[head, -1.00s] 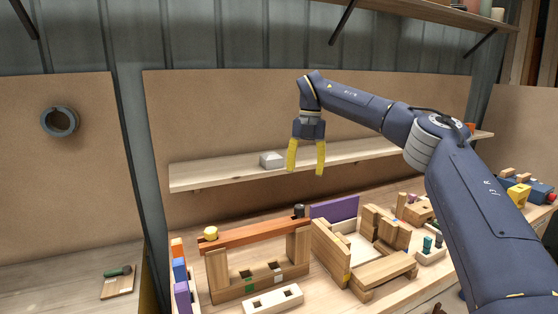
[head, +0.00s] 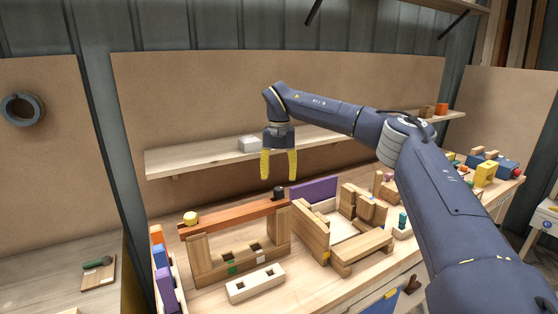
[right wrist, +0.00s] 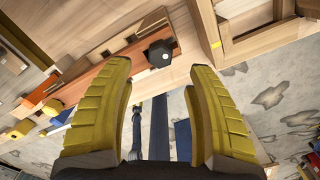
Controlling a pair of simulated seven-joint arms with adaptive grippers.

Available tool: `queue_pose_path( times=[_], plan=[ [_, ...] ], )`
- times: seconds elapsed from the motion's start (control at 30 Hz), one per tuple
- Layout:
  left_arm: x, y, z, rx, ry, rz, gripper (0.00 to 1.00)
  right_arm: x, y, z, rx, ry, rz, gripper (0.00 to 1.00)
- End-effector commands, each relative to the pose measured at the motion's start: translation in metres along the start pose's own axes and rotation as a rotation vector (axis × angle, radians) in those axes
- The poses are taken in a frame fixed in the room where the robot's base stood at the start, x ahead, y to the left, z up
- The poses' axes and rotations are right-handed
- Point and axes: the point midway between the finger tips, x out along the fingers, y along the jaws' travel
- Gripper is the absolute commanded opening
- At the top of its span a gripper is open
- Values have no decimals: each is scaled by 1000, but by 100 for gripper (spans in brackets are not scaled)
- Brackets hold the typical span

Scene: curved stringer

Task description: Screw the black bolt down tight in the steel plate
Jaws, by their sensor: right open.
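The black bolt (head: 278,192) stands upright at the right end of a reddish-brown bar (head: 236,216) that rests on two wooden posts. No plate that looks like steel is clear to me. In the right wrist view the bolt's dark six-sided head (right wrist: 160,54) shows between and just beyond my fingertips. My right gripper (head: 279,177) is open, pointing down with its yellow fingers just above the bolt in the head view. Its two fingers also frame the right wrist view (right wrist: 163,74), with nothing between them. My left gripper is not in view.
A pale block with holes (head: 255,284) lies in front. Wooden frames (head: 345,250) and a purple board (head: 314,188) stand to the right.

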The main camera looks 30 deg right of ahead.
Motion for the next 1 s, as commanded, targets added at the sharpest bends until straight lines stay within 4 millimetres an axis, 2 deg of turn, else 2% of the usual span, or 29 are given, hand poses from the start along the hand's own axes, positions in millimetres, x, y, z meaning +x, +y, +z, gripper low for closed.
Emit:
queue_pose_path(
  times=[0.2, 0.5, 1.0],
  plan=[
    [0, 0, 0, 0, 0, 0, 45, 34, 0, 0, -1, 1, -1, 56],
    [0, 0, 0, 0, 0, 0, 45, 62, 0, 0, 0, 0, 0, 56],
    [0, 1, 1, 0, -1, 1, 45, 68, 0, 0, 0, -1, 1, 56]
  ],
)
